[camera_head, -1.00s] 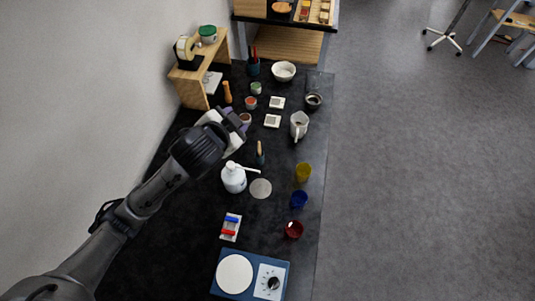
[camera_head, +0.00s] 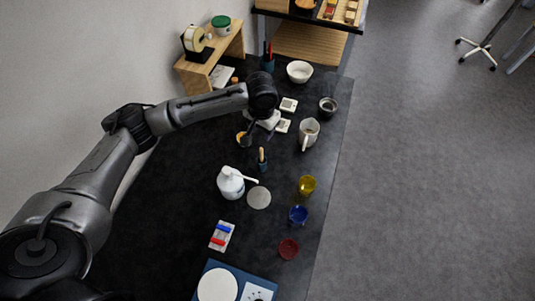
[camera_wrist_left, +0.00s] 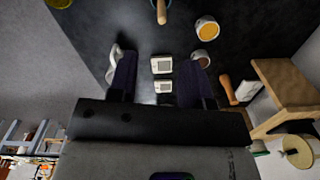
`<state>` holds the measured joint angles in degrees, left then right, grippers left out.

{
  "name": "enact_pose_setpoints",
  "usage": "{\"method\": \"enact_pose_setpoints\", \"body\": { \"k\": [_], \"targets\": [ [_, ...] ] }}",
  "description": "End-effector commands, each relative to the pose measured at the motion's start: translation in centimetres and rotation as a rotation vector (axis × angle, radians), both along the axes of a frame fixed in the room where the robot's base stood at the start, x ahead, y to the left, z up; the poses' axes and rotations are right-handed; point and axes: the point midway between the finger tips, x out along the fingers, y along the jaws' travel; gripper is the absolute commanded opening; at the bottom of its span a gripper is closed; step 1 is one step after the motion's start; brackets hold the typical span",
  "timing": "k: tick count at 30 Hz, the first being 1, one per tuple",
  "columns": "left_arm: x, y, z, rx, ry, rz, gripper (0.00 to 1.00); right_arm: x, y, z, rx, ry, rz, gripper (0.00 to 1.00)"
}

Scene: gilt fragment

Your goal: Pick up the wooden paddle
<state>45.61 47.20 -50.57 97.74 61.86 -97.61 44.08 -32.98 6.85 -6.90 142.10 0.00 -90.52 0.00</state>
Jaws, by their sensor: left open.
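I cannot tell for sure which piece is the wooden paddle. A light wooden handle (camera_head: 262,153) stands upright in a small dark holder, right of the white pump bottle; it shows at the top of the left wrist view (camera_wrist_left: 161,12). A brown wooden piece (camera_wrist_left: 228,90) stands near the small shelf in the left wrist view; in the head view my arm mostly hides it. My left gripper (camera_head: 258,132) is open and empty, above the table beyond the upright handle. In the left wrist view its fingers (camera_wrist_left: 162,85) straddle the sight of two white square items. My right gripper is out of view.
A white pump bottle (camera_head: 230,183), a white jug (camera_head: 309,133), a yellow cup (camera_head: 307,185), a blue cup (camera_head: 298,214) and a red cup (camera_head: 288,248) stand on the black table. A wooden shelf (camera_head: 222,52) is at back left. White square items (camera_head: 289,104) lie near my gripper.

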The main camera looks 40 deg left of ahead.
Motion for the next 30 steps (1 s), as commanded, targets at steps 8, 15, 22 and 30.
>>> {"method": "enact_pose_setpoints", "body": {
  "k": [8,15,22,30],
  "targets": [
    [-0.1,0.0,-2.0,0.004,0.002,0.101,0.45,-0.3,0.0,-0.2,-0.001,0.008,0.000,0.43],
    [-0.1,0.1,-6.1,0.004,0.000,0.099,0.45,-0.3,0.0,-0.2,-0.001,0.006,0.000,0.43],
    [0.0,0.2,-8.3,0.005,-0.004,0.100,0.45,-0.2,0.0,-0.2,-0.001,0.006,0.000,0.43],
    [-0.1,0.3,-10.0,0.005,-0.001,0.098,0.45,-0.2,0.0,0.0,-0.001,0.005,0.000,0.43]
  ]
}}
